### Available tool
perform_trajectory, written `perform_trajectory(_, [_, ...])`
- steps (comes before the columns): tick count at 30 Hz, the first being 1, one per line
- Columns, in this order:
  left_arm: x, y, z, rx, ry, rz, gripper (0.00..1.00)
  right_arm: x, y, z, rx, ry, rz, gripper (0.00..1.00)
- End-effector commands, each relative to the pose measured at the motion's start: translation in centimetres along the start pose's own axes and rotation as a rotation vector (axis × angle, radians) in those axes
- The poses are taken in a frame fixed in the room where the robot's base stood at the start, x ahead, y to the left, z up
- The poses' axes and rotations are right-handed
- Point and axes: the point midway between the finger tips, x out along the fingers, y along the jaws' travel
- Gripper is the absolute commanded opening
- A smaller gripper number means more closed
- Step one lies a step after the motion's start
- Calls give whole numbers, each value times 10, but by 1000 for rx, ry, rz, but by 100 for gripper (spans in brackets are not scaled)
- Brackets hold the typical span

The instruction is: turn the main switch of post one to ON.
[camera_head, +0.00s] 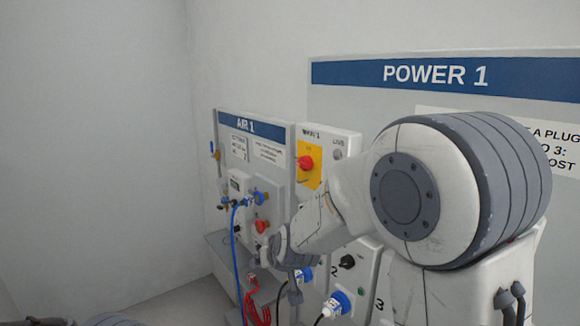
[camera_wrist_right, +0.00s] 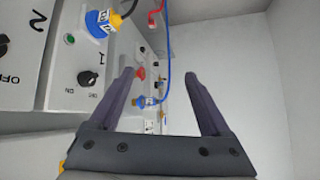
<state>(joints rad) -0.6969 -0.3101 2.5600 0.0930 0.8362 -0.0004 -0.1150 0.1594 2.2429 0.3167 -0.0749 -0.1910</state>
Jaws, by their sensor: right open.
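The main switch of post one (camera_head: 306,162) is a red knob on a yellow plate, on a light box labelled MAIN 1, in the head view. Its position is too small to read. I cannot make it out in the right wrist view. My right gripper (camera_wrist_right: 158,72) is open, with nothing between its fingers. In the head view its arm comes in from the right, and its hand is lower than the switch and left of it, partly hidden by the arm. My left gripper is not in view.
The POWER 1 panel (camera_head: 435,76) is behind my right arm. The AIR 1 panel (camera_head: 270,133) stands to its left, with a blue hose (camera_head: 236,262) and red cable (camera_head: 254,300) below. A black ON/OFF knob (camera_wrist_right: 87,78) and blue plug (camera_wrist_right: 98,22) show in the wrist view.

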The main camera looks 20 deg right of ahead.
Motion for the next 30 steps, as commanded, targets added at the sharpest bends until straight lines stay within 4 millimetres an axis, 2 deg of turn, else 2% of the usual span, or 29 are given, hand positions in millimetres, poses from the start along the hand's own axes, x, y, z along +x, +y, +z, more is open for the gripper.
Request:
perform_trajectory(1, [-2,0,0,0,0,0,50,9,-4,-38,8,106,8,81])
perform_trajectory(5, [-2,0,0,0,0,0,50,19,-10,-139,61,418,92,81])
perform_trajectory(6, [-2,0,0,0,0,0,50,17,-11,-171,86,522,137,81])
perform_trajectory(9, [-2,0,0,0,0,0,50,2,-9,-234,175,760,298,81])
perform_trajectory(11, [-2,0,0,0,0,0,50,-10,-5,-254,243,864,423,81])
perform_trajectory(12, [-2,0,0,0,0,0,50,-19,-2,-260,290,913,511,81])
perform_trajectory(14, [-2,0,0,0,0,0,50,-30,2,-260,361,954,644,81])
perform_trajectory(18, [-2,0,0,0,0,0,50,-49,3,-234,497,940,910,81])
perform_trajectory(21, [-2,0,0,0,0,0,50,-56,-1,-213,556,892,1033,81])
perform_trajectory(25, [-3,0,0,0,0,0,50,-62,-3,-199,590,851,1111,81])
perform_trajectory(30, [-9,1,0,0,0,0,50,-61,13,-202,596,842,1129,81])
